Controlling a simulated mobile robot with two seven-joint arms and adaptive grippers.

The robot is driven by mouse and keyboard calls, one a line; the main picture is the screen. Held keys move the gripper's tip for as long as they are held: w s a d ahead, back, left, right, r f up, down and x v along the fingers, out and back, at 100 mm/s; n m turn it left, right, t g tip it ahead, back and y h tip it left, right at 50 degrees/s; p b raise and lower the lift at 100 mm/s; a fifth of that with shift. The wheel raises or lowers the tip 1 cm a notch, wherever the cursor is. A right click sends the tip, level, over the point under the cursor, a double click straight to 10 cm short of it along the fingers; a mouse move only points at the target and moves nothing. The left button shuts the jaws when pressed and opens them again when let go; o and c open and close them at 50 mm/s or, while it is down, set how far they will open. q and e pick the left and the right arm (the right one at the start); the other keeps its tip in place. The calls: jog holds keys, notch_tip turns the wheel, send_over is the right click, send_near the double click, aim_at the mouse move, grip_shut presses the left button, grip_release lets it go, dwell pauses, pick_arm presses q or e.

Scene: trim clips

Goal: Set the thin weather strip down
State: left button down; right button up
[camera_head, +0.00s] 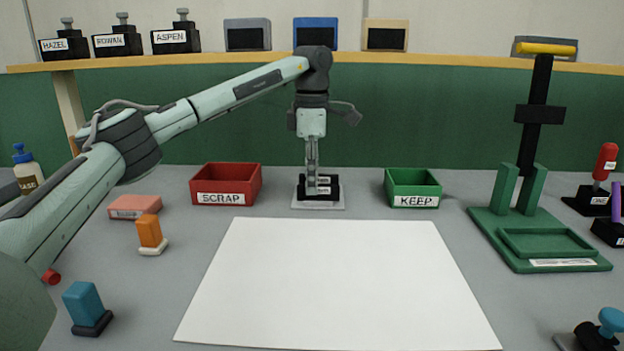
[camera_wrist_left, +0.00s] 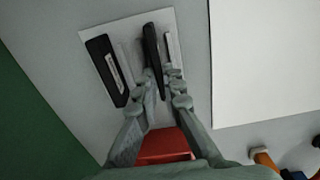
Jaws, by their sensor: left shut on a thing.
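My left gripper (camera_head: 313,168) reaches straight down over a small white plate (camera_head: 318,206) between the red and green bins. In the left wrist view its fingers (camera_wrist_left: 163,92) are closed on a thin black strip (camera_wrist_left: 153,55), which fits the thin weather strip. The strip stands between a labelled black block (camera_wrist_left: 107,70) on the left and a narrower labelled piece (camera_wrist_left: 173,50) on the right, over the white plate (camera_wrist_left: 130,28). Whether the strip touches the plate cannot be told. In the head view the black labelled pieces (camera_head: 322,190) partly hide the fingertips. My right gripper is not in view.
A red SCRAP bin (camera_head: 227,170) stands left of the plate and a green KEEP bin (camera_head: 413,177) right of it. A large white sheet (camera_head: 335,285) lies clear in front. A green stand (camera_head: 545,243) is at the right; orange and blue stamp-like items are at left.

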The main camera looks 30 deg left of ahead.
pick_arm(q)
jog(key=shift+f, duration=0.1)
jog(key=c, duration=1.7)
grip_release()
notch_tip(320, 180, up, 12)
jog(key=shift+r, duration=0.2)
